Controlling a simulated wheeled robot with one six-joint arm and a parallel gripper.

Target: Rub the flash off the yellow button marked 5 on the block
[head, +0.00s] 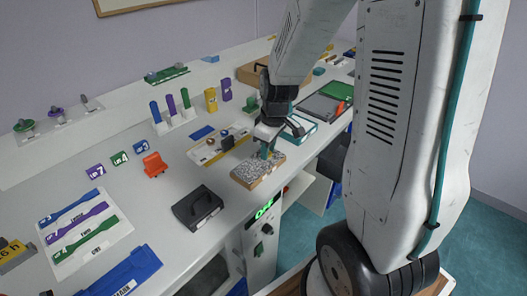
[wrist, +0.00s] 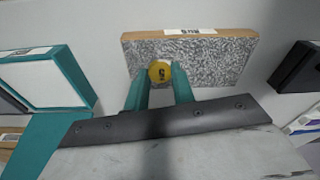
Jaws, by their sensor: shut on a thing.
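The yellow button marked 5 (wrist: 160,71) sits between the teal fingertips of my gripper (wrist: 160,84), which is shut on it. The block (wrist: 215,62) has a grey speckled top, a tan edge and a white label along its far side in the wrist view. In the head view my gripper (head: 267,153) points down over the back part of the block (head: 250,172). The button is too small to make out there, and any flash on it cannot be told.
A black handled lid or case (head: 198,207) lies to the block's front left. A white board with small parts (head: 222,145) lies behind it, and a teal-framed tray (head: 300,130) stands to the right. The bench's front edge runs close by the block.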

